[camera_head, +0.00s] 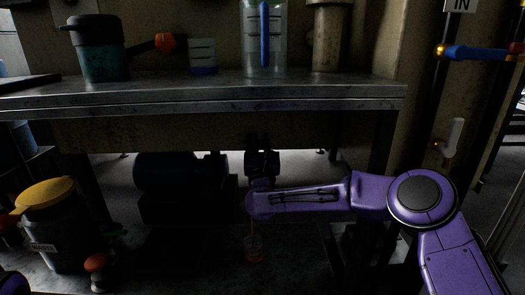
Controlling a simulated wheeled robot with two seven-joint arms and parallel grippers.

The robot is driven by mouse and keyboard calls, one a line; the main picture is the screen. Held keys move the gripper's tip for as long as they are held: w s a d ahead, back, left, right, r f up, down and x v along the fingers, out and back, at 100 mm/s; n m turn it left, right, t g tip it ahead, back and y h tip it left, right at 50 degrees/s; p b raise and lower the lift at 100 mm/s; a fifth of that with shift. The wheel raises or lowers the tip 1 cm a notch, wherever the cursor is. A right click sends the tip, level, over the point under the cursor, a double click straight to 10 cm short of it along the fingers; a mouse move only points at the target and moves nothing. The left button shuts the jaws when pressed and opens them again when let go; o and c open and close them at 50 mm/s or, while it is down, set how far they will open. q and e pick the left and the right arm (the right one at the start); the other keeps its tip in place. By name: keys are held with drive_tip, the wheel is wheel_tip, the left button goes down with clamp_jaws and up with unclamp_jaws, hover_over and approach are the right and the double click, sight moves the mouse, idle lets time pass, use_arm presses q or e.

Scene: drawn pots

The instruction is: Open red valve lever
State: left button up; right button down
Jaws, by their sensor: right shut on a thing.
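My right arm reaches in from the lower right, under the workbench. My right gripper (262,163) is dark and sits in shadow beneath the bench top. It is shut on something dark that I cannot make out. I cannot clearly identify a red valve lever. An orange-red knob (165,42) sits at the end of a dark handle beside the green pot (103,50) on the bench. Another dull red knob (97,262) is low at the left. Both are apart from my right gripper. My left gripper is not in view.
The metal workbench (200,95) carries a clear vessel (264,40). A yellow-lidded waste container (50,225) stands at lower left. A dark cylindrical machine (180,172) is under the bench. A blue lever (480,53) is at upper right.

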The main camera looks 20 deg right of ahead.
drive_tip(key=shift+f, duration=0.2)
drive_tip(key=shift+d, duration=0.25)
drive_tip(key=shift+a, duration=0.1)
drive_tip(key=c, duration=1.1)
unclamp_jaws()
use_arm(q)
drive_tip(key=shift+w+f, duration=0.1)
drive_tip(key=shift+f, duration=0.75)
use_arm(e)
drive_tip(key=shift+r, duration=0.1)
drive_tip(key=shift+a, duration=0.15)
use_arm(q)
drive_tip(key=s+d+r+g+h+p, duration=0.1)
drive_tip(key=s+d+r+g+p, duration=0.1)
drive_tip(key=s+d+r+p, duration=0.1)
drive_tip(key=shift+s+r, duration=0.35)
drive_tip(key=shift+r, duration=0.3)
use_arm(e)
drive_tip(key=v, duration=1)
drive_tip(key=shift+s+f, duration=0.2)
drive_tip(key=shift+s, duration=0.05)
